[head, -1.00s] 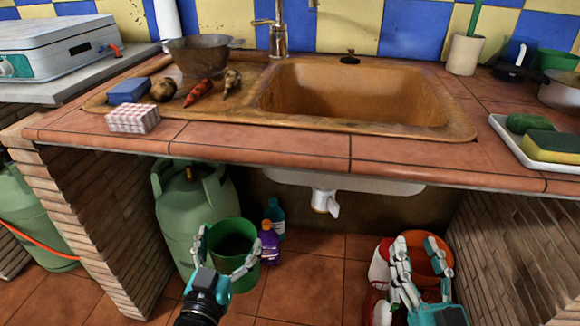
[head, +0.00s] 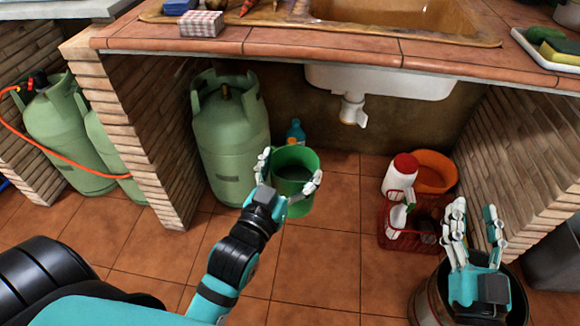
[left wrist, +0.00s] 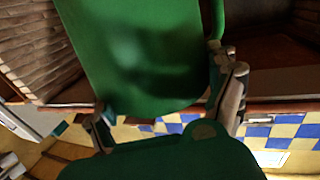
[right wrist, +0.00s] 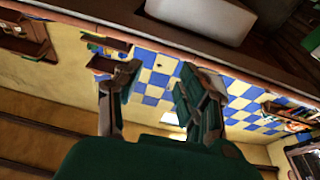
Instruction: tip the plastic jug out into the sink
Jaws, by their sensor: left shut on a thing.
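The green plastic jug (head: 296,163) is held upright in my left gripper (head: 290,178), below the counter and in front of the gas cylinder. Its open top faces up in the head view, and its inside looks dark. It fills much of the left wrist view (left wrist: 140,50) between the fingers. The brown sink (head: 390,14) is set in the counter above, cut off by the top of the head view. My right gripper (head: 474,228) is open and empty at the lower right, above a dark round bin.
A green gas cylinder (head: 230,140) stands behind the jug. A red crate (head: 392,235) with bottles and an orange bucket (head: 435,170) are on the floor to the right. The tiled counter edge (head: 300,45) and white basin underside (head: 385,80) overhang. Brick walls flank the space.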

